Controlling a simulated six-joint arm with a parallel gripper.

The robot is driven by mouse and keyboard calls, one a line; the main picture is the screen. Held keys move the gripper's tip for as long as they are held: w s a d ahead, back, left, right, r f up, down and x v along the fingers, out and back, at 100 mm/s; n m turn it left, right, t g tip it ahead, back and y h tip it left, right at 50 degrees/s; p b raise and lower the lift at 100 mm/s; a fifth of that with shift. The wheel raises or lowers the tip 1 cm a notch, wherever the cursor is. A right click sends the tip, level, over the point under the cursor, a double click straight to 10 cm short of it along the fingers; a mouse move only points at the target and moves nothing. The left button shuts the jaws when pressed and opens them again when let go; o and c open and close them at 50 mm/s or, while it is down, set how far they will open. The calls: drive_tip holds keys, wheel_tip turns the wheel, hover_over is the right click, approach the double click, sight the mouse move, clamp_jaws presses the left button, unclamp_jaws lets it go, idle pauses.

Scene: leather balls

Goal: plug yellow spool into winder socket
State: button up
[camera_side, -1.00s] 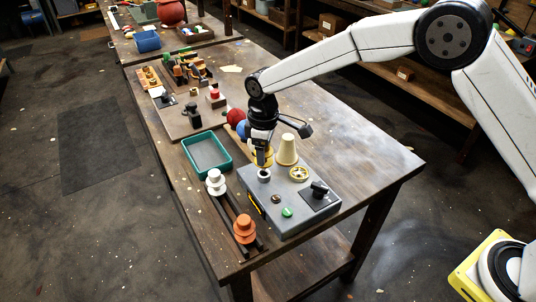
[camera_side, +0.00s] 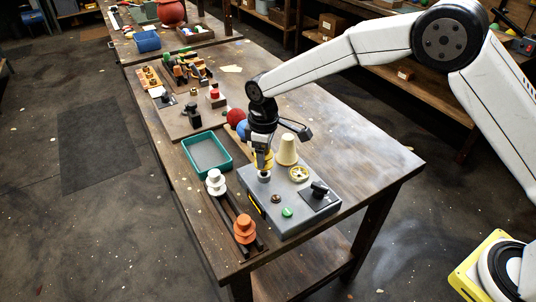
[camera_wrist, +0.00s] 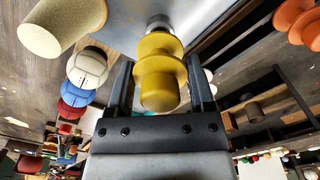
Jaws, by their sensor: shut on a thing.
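The yellow spool (camera_wrist: 160,68) is between the two fingers of my gripper (camera_wrist: 160,90), which is shut on it. In the side view my gripper (camera_side: 263,163) points down over the winder (camera_side: 297,222), a grey box, and largely hides the spool (camera_side: 268,158).
A black knob (camera_side: 319,189) and green button (camera_side: 287,212) are on the winder. White (camera_side: 215,183) and orange (camera_side: 244,230) spools stand on a dark rack left. A teal tray (camera_side: 228,160) lies beyond.

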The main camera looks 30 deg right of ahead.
drive_tip(key=shift+f, duration=1.4)
idle(1.9)
drive_tip(key=o, duration=1.1)
drive_tip(key=shift+r, duration=3.95)
drive_tip(key=shift+s+d+r, duration=0.1)
drive_tip(key=shift+s+d, duration=0.15)
drive_tip(key=shift+d, duration=0.3)
drive_tip(key=s+d+m+t, duration=0.1)
drive_tip(key=s+d+m, duration=0.2)
drive_tip(key=s+d, duration=0.2)
drive_tip(key=s+d+m, duration=0.3)
drive_tip(key=s+d, duration=0.3)
drive_tip(key=s, duration=0.4)
drive_tip(key=s+d+f+m+t, duration=0.1)
drive_tip(key=s+d+m, duration=0.2)
drive_tip(key=s+d, duration=0.3)
drive_tip(key=shift+s+d+t, duration=0.2)
drive_tip(key=shift+s+t, duration=0.1)
drive_tip(key=shift+s, duration=0.65)
